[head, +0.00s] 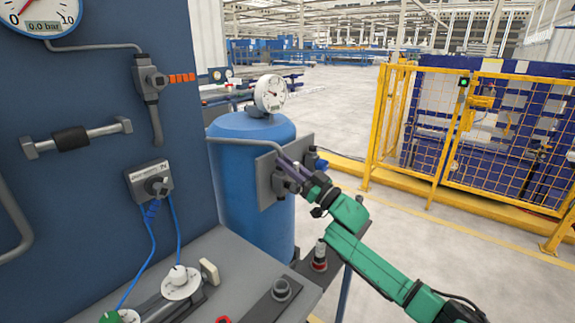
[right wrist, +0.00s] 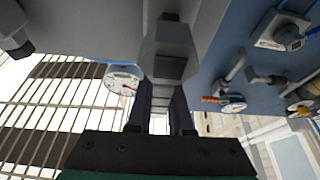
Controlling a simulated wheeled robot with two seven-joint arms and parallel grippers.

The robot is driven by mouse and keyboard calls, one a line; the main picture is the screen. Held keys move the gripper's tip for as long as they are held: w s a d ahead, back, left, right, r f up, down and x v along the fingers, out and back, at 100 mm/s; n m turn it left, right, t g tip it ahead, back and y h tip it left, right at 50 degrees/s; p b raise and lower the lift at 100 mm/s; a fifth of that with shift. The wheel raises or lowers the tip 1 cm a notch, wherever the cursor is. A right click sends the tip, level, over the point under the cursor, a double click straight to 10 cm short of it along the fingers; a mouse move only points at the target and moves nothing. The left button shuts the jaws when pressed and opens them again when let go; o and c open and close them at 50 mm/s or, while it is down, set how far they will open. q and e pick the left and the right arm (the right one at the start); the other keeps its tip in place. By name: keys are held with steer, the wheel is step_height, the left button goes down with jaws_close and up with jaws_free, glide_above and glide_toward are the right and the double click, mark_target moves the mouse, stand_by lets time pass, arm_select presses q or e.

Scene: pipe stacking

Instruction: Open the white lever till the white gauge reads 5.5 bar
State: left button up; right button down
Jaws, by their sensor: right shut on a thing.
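A white round gauge (head: 270,93) stands on top of the blue tank; its reading is too small to make out. The same gauge seems to show in the right wrist view (right wrist: 123,78). A grey plate (head: 266,182) with valve fittings is on the tank's front right. My right gripper (head: 285,165) is at this plate, its dark fingers shut on a valve lever that they mostly hide. I cannot make out the lever's colour. In the right wrist view, a grey valve block (right wrist: 170,62) lies just ahead of the fingers. My left gripper is not in view.
A larger gauge (head: 40,15) on the blue panel (head: 90,95) reads 0.0 bar. A white knob (head: 181,277) sits on the grey bench. A blue fitting (head: 320,164) is right of the gripper. A yellow fence (head: 440,130) stands beyond open floor.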

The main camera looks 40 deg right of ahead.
steer(key=c, duration=0.8)
jaws_free()
steer(key=shift+f, duration=0.25)
steer(key=shift+r, duration=0.15)
steer(key=shift+s+f, duration=0.2)
steer(key=shift+s, duration=0.1)
steer(key=b+v, duration=0.1)
steer(key=v, duration=1.3)
